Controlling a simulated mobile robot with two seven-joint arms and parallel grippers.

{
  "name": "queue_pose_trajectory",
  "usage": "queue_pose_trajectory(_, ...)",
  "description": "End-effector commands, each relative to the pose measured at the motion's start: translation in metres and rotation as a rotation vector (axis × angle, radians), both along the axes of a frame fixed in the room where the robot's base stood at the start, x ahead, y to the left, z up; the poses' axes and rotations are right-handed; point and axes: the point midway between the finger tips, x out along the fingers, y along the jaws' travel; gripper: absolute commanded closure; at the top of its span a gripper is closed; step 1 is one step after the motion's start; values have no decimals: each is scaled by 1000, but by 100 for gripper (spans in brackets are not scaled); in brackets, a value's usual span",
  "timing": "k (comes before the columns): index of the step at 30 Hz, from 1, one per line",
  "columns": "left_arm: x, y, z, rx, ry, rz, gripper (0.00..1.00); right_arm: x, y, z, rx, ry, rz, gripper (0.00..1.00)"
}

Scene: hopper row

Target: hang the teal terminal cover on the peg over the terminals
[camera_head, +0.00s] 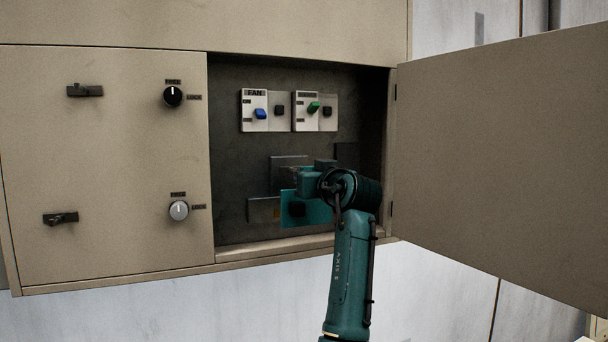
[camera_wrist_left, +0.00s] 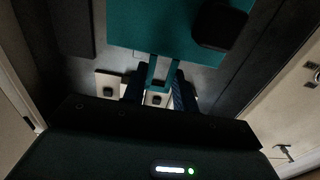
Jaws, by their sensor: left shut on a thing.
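The teal terminal cover (camera_head: 312,213) is a flat plate in front of the lower part of the open cabinet recess. My left gripper (camera_head: 308,183) is at its upper edge, in front of the recess. In the left wrist view the cover (camera_wrist_left: 150,25) fills the top, with a dark block (camera_wrist_left: 220,25) in front of or on it. My left gripper (camera_wrist_left: 158,88) is shut on the cover's narrow teal loop. Grey plates (camera_head: 263,210) show beside and above the cover; I cannot tell whether they belong to the terminals. The peg is not distinguishable. My right gripper is out of view.
Above are a FAN switch with a blue lever (camera_head: 260,113) and a switch with a green lever (camera_head: 313,107). The cabinet door (camera_head: 500,150) stands open at right. A closed panel (camera_head: 110,150) with a black knob (camera_head: 173,96) and grey knob (camera_head: 179,210) is left.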

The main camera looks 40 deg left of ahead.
Motion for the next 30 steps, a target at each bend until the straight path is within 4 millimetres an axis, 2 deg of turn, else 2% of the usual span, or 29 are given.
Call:
queue_pose_trajectory(7, 10, 23, 3, 1, 0, 1, 95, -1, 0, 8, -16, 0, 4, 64)
queue_pose_trajectory(15, 18, 42, 2, 1, -1, 1, 95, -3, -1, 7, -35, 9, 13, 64)
queue_pose_trajectory(30, 20, 45, 1, 1, -3, 0, 95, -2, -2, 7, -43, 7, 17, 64)
